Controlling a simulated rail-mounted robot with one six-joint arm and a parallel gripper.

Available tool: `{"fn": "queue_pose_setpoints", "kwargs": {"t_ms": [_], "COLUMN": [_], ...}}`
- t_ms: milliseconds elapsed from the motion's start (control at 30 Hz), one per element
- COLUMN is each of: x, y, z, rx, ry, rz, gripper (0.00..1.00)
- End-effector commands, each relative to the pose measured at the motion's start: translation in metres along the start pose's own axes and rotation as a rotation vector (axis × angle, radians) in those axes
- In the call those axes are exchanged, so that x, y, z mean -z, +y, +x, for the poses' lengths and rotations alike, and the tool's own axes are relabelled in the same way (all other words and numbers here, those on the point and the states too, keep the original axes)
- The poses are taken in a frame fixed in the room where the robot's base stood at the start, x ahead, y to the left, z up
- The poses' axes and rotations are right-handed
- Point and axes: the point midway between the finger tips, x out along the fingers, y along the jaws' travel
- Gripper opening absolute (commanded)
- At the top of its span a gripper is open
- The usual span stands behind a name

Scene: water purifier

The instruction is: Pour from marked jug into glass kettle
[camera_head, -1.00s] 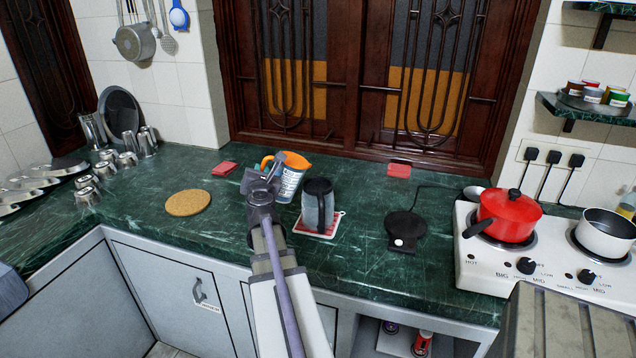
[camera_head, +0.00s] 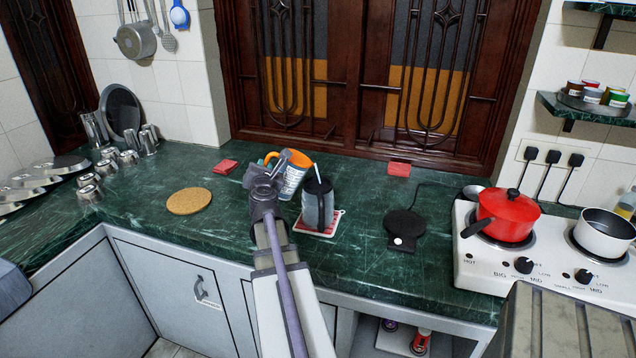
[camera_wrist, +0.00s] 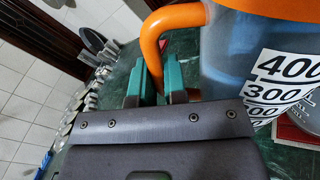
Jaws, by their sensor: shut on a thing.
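The marked jug (camera_head: 293,176) has an orange rim and handle and a measuring scale. It is tilted to the right, with its rim beside and above the glass kettle (camera_head: 313,203). A thin pale stream runs from the jug's rim down to the top of the kettle. The kettle stands upright, with a dark handle facing the camera; its inside water level cannot be made out. My gripper (camera_wrist: 155,85) has teal fingers shut on the jug's orange handle (camera_wrist: 163,30). The jug's scale (camera_wrist: 285,85) also shows in the wrist view.
The kettle stands on a red-and-white mat (camera_head: 327,228). A black power base (camera_head: 405,225) lies to its right, then the stove with a red pot (camera_head: 507,215). A cork mat (camera_head: 189,201) and metal cups (camera_head: 130,158) are to the left. The window is behind.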

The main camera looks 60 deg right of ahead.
Motion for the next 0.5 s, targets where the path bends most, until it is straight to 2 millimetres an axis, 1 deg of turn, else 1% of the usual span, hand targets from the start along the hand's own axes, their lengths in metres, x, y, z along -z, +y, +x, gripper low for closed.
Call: {"fn": "queue_pose_setpoints", "kwargs": {"t_ms": [500], "x": [-0.005], "y": [-0.0001], "z": [0.0006], "rx": [0.001], "ry": [0.0], "rz": [0.024], "gripper": [0.0]}}
